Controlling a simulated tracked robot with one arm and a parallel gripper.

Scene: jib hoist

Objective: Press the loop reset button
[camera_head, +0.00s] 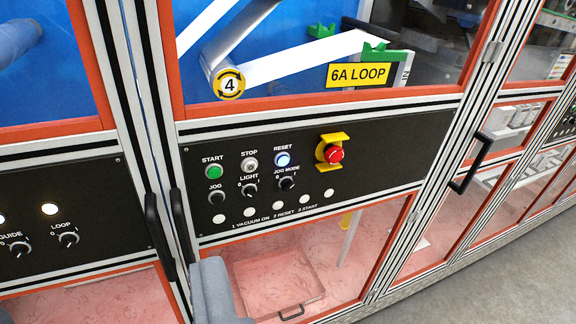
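The RESET button (283,159) is a round blue-white lit button in the top row of a black control panel (390,140). The panel sits below a window with a yellow "6A LOOP" sign (358,75). To its left are a white STOP button (250,165) and a green START button (213,172). A grey part of my gripper (212,290) shows at the bottom edge, left of centre, below the panel and apart from the buttons. Its fingertips cannot be made out, nor whether it is open or shut.
A red emergency stop (335,154) with a yellow guard projects right of RESET. A JOG MODE knob (287,183) sits just below RESET. Black door handles (470,163) stick out from the frames. Another panel with a LOOP knob (68,240) is at left. Grey floor (500,280) is clear at lower right.

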